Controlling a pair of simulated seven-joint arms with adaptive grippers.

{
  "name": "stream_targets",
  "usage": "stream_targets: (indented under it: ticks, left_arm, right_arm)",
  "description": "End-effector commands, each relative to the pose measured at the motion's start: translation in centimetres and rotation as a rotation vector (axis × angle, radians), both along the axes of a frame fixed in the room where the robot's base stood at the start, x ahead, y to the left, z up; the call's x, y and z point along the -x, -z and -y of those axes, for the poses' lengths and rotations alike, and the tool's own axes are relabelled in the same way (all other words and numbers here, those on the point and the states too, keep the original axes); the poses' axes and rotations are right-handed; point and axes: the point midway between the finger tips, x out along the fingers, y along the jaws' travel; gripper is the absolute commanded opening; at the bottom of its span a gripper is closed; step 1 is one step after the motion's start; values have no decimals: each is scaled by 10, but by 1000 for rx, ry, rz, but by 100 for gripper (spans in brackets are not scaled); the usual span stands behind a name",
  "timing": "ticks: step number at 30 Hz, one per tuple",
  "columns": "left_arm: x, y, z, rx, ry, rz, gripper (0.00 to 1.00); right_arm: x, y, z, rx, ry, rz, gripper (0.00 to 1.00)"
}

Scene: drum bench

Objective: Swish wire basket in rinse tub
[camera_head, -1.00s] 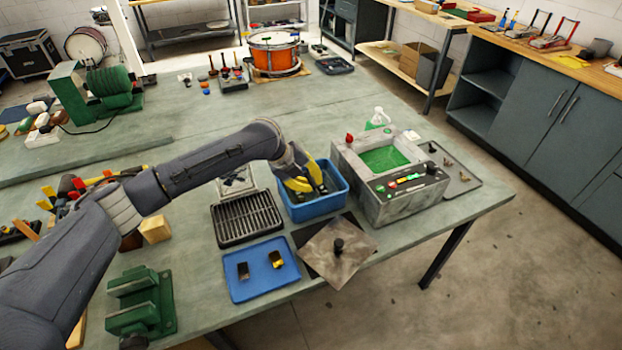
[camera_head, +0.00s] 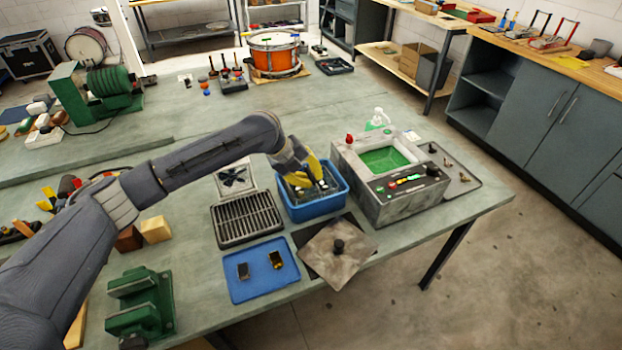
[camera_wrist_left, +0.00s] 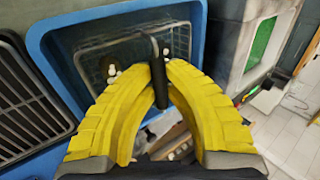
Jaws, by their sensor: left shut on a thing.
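The blue rinse tub (camera_head: 322,207) stands on the bench in the middle of the head view; its rim also shows in the left wrist view (camera_wrist_left: 62,75). The wire basket (camera_wrist_left: 100,63) is inside the tub, seen from above in the left wrist view, with small pale and dark pieces in it. My left gripper (camera_head: 316,179) has yellow fingers and is over the tub. In the left wrist view its fingertips (camera_wrist_left: 160,82) are closed on the basket's dark upright handle. How deep the basket sits is hard to tell. My right gripper is not in view.
A grey ultrasonic-type cleaner (camera_head: 388,203) with a green-lit basin stands just right of the tub. A black drain rack (camera_head: 246,218) is close on the left. A blue tray (camera_head: 258,284) and a square lid with a knob (camera_head: 350,262) lie in front.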

Motion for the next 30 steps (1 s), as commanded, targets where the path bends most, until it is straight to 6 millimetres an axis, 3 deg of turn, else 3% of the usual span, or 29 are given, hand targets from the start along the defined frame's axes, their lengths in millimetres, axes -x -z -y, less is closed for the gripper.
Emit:
stream_targets:
  ticks: [11,30]
  left_arm:
    - [0,1,0,0,0,0,0]
    - [0,22,0,1,1,1,0]
  right_arm:
    - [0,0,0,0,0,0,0]
    - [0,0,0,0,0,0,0]
